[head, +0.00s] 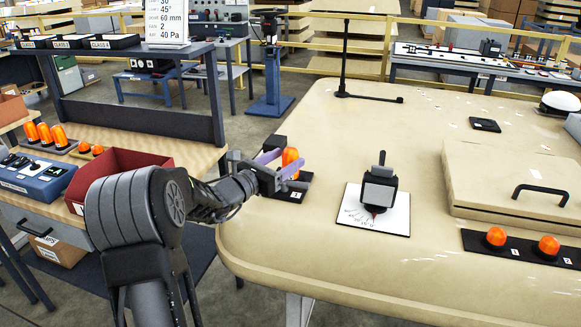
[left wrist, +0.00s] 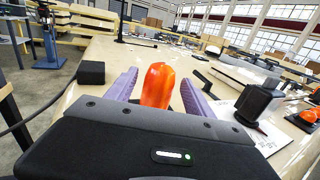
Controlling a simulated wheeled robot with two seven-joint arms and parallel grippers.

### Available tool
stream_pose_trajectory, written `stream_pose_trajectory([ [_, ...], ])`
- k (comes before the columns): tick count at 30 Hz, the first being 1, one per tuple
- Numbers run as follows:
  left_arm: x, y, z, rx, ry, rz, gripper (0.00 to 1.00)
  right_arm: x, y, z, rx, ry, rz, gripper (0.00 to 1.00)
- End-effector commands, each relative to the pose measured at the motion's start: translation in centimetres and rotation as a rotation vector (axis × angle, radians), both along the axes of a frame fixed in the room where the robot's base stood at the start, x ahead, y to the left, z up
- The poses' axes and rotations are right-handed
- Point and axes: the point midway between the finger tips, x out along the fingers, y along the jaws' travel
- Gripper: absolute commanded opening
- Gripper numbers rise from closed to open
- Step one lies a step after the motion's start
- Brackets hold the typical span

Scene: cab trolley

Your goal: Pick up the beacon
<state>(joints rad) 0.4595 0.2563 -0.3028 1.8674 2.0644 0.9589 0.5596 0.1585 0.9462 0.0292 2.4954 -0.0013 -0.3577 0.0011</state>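An orange beacon (head: 290,157) stands near the left edge of the beige cab roof (head: 330,255), by a dark plate (head: 287,195). My left gripper (head: 281,164) reaches over that edge and has its purple fingers on either side of the beacon. In the left wrist view the beacon (left wrist: 158,86) is upright between the spread fingers (left wrist: 159,78), with a narrow gap showing on each side. The gripper is open. The beacon's lower part is hidden behind the gripper body. My right gripper is not in view.
A black device (head: 378,188) on a white dial sheet (head: 350,213) stands to the right. Further right are a beige hatch (head: 500,170) and two orange beacons on a dark strip (head: 520,246). A workbench with a red bin (head: 120,165) and more beacons (head: 45,134) is left.

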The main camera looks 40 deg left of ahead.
Motion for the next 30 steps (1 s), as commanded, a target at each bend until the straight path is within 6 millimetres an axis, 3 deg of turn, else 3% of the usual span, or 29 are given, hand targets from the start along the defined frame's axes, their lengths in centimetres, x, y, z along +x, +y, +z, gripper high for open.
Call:
stream_pose_trajectory([
  [21, -0.01, 0.01, 0.00, 0.000, 0.000, 0.000, 0.01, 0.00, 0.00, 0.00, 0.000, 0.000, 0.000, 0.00],
  [30, 0.00, 0.01, 0.08, 0.000, -0.001, 0.000, 0.00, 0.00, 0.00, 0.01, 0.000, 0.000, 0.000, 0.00],
])
